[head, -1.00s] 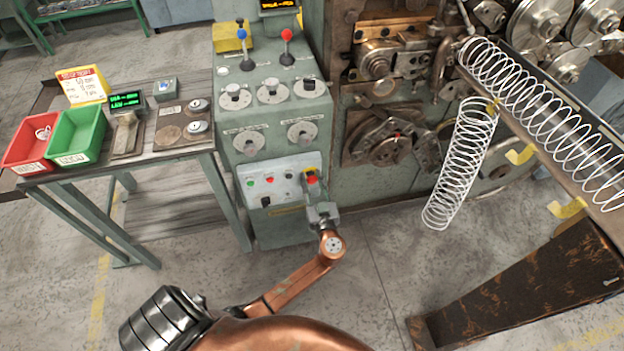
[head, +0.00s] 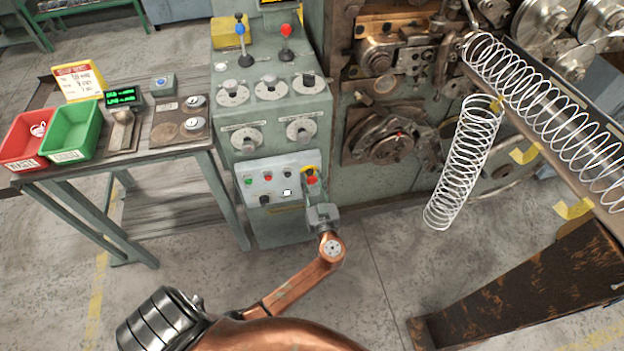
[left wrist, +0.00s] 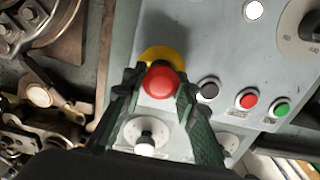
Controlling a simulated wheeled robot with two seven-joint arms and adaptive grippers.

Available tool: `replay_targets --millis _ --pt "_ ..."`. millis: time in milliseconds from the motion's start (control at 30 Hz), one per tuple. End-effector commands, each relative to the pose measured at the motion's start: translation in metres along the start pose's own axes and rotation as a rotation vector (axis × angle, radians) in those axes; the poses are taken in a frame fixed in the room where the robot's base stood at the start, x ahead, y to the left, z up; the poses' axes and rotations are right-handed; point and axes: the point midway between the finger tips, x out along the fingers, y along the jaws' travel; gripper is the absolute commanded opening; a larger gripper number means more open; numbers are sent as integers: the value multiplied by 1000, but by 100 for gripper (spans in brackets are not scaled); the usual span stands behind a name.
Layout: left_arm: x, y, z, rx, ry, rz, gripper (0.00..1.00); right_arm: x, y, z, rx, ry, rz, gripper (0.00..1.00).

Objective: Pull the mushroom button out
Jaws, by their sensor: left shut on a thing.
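The red mushroom button (head: 311,180) with its yellow collar (head: 309,169) sits at the right end of the grey control panel (head: 258,171). In the left wrist view the red cap (left wrist: 161,82) shows between my fingers, with part of the yellow collar (left wrist: 163,56) beyond it. My left gripper (head: 314,194) is shut on the button, one finger on each side of the cap. The left gripper (left wrist: 160,92) hides the button's sides and stem, so how far it stands out is hard to tell. My right gripper is in neither view.
Black, red and green buttons (left wrist: 282,107) sit beside the mushroom button. A white lamp (head: 287,192) glows on the panel. Dials (head: 301,131) stand above. A hanging spring (head: 463,165) and a side table with bins (head: 72,133) flank the cabinet.

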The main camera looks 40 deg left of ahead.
Motion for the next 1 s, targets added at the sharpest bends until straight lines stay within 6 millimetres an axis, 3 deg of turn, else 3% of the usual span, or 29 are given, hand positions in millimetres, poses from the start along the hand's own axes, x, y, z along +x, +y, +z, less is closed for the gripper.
replay_targets --millis 300,633,767,1000 --pt "-2 0 2 1 -3 1 45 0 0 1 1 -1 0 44" --pt "-6 0 2 1 -2 1 45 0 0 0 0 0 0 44" --pt "-23 0 2 0 -5 0 45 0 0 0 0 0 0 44" --pt "-74 0 2 1 -6 1 45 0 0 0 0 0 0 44"
